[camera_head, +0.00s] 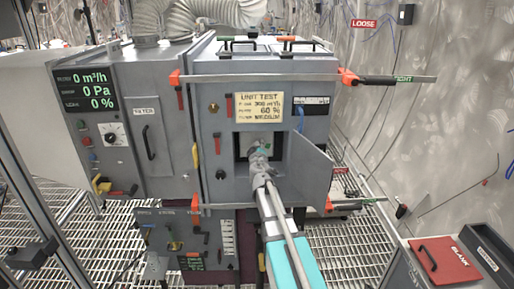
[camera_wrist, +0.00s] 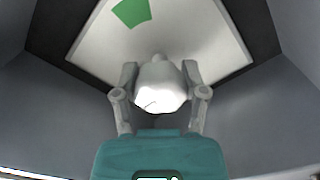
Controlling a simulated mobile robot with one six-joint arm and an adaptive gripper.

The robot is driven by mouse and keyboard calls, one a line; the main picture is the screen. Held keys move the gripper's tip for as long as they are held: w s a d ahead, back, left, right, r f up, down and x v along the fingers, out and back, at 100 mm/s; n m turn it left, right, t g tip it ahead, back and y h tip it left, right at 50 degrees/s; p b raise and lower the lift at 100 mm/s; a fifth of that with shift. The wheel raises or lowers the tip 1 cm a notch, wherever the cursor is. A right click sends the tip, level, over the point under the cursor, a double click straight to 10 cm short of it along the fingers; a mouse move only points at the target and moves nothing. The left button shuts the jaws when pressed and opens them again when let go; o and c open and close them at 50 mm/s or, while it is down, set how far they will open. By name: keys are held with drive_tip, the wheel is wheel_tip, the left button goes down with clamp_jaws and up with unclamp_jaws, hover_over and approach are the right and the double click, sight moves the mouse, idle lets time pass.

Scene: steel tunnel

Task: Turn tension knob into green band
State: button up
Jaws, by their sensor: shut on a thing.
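The tension knob (camera_wrist: 160,88) is a pale, rounded knob in the wrist view, in front of a light plate (camera_wrist: 205,40). My gripper (camera_wrist: 160,100) is shut on it, one finger on each side. A green band (camera_wrist: 132,12) shows on the plate, up and left of the knob. A small grey tip stands up from the knob's top, right of the band; I cannot tell its exact reading. In the head view my gripper (camera_head: 260,158) reaches into the square opening (camera_head: 239,146) of the grey test unit, and the knob is hidden there.
An open door flap (camera_head: 310,165) stands close to the right of my gripper. Dark walls surround the plate. Clamp bars with orange ends (camera_head: 345,76) cross the unit above and below.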

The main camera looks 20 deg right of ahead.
drive_tip(key=shift+n, duration=0.4)
drive_tip(key=n, duration=0.6)
drive_tip(key=shift+w, duration=0.1)
drive_tip(key=n, duration=0.4)
drive_tip(key=shift+n, duration=2)
drive_tip(key=o, duration=1.2)
drive_tip(key=shift+c, duration=0.2)
